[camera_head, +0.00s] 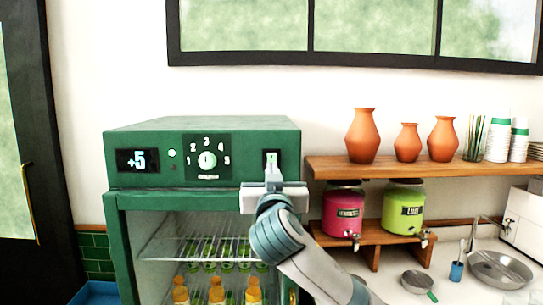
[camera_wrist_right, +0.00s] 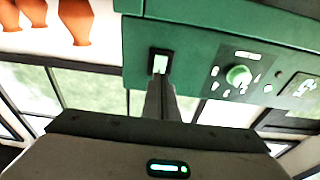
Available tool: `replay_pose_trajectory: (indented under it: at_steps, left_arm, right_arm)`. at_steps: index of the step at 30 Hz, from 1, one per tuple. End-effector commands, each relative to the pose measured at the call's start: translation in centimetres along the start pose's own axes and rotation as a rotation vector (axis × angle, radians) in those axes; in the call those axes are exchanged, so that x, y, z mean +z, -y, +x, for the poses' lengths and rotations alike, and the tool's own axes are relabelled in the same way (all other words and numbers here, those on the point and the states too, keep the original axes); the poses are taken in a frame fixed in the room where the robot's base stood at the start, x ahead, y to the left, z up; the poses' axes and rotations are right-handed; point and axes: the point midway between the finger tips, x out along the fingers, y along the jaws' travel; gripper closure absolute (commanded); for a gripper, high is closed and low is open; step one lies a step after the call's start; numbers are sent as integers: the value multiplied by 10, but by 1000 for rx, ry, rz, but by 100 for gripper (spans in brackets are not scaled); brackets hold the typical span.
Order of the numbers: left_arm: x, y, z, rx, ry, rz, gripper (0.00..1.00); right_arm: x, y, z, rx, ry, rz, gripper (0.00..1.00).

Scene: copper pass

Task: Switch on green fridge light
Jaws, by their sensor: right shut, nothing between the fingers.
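The green fridge (camera_head: 125,165) stands left of centre in the head view. Its front panel carries a +5 display, a small lit green lamp, a numbered dial (camera_head: 207,160) and a black-framed light switch (camera_head: 271,154) with a pale rocker. My right gripper (camera_head: 273,174) is shut and empty, its fingertips at the lower part of the switch. The wrist view, upside down, shows the shut fingers (camera_wrist_right: 161,84) pointing at the switch (camera_wrist_right: 160,62), partly covering it. Whether they touch it, I cannot tell. The left gripper is not in view.
Bottles (camera_head: 216,291) and green items stand on wire racks inside the fridge. To the right, a wooden shelf (camera_head: 400,168) holds orange vases and cups. Pink (camera_head: 343,208) and lime (camera_head: 403,206) dispensers stand below it. Pans lie on the white counter.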

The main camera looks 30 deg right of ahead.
Motion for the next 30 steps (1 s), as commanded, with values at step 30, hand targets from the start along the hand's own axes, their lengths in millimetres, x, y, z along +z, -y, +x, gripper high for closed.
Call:
replay_pose_trajectory:
  at_steps: [30]
  left_arm:
    - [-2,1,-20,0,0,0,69]
  right_arm:
    - [1,1,45,-1,1,4,100]
